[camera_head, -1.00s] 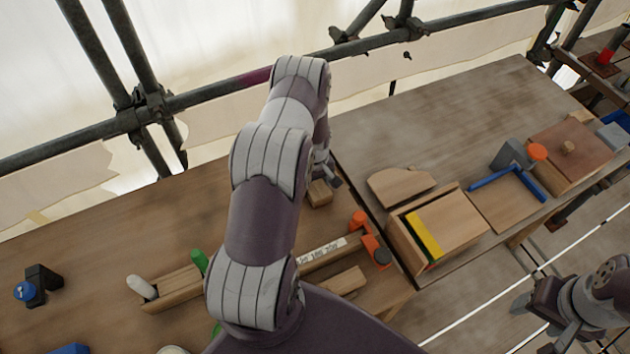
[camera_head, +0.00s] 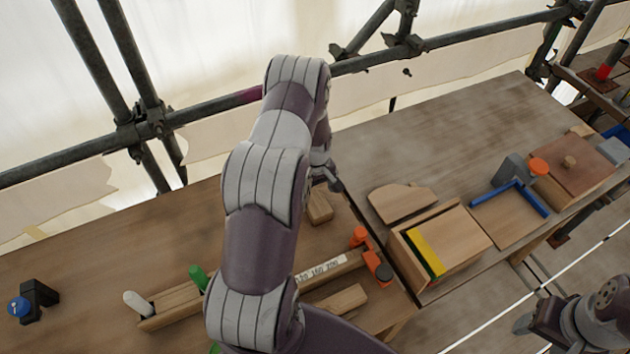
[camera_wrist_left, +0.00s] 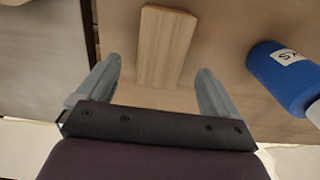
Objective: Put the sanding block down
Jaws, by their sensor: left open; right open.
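The wooden block (camera_head: 319,207), apparently the sanding block, lies on the left workbench, partly behind my left arm. In the left wrist view the pale block (camera_wrist_left: 166,46) lies flat on the bench, ahead of and between the fingertips, with clear gaps to both. My left gripper (camera_wrist_left: 158,80) is open and empty; in the head view it (camera_head: 326,180) is mostly hidden by its own wrist, just beyond the block. My right gripper (camera_head: 530,325) is open at the lower right, away from the benches' objects.
Orange clamp (camera_head: 372,258), long wooden piece (camera_head: 330,270) and loose block (camera_head: 340,300) lie nearby. A wooden box (camera_head: 455,240) stands on the right bench (camera_head: 440,130).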

